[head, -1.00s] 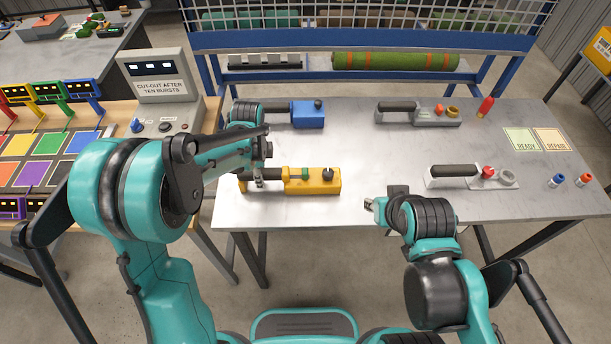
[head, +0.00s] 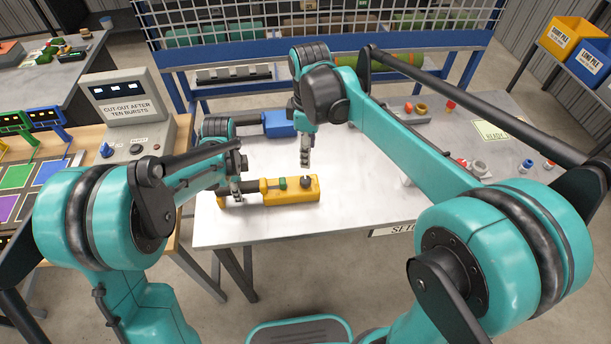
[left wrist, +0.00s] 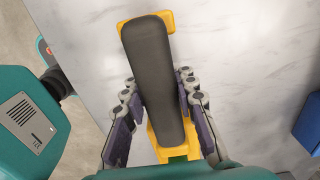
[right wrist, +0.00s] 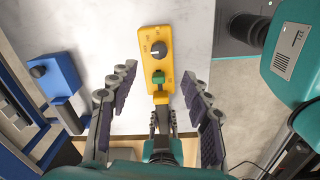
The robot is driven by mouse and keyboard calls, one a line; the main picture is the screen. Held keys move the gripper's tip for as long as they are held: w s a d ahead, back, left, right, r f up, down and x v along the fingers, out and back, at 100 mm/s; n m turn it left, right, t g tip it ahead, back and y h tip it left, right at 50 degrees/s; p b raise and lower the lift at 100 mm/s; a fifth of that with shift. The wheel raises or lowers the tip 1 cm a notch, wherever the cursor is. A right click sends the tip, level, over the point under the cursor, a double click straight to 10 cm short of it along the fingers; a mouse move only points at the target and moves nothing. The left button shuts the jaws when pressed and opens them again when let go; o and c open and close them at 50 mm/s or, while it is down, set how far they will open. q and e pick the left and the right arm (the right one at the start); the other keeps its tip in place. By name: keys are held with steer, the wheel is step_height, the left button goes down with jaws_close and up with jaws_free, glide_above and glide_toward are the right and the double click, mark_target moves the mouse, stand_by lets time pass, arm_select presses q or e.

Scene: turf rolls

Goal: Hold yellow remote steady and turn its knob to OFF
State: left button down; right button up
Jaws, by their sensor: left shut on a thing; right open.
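The yellow remote (head: 290,194) lies on the grey table, with a black grip at its left end, a green button and a dark knob (head: 305,183). In the right wrist view the remote (right wrist: 148,40) shows its knob (right wrist: 159,49) near the far end, with small markings beside it too small to read. My left gripper (head: 236,190) is shut on the remote's black grip (left wrist: 155,75), with fingers on both sides of it.
A blue remote (head: 279,124) lies behind the yellow one. Grey units with coloured knobs (head: 478,167) lie on the right, partly hidden by my right arm. A control box (head: 132,100) stands on the wooden table at left.

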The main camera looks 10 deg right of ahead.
mark_target(306, 179)
steer(key=shift+n, duration=0.3)
steer(key=f, duration=1.2)
steer(key=shift+w+a+f, duration=0.15)
steer(key=shift+w+a, duration=0.1)
steer(key=shift+w, duration=0.05)
jaws_close()
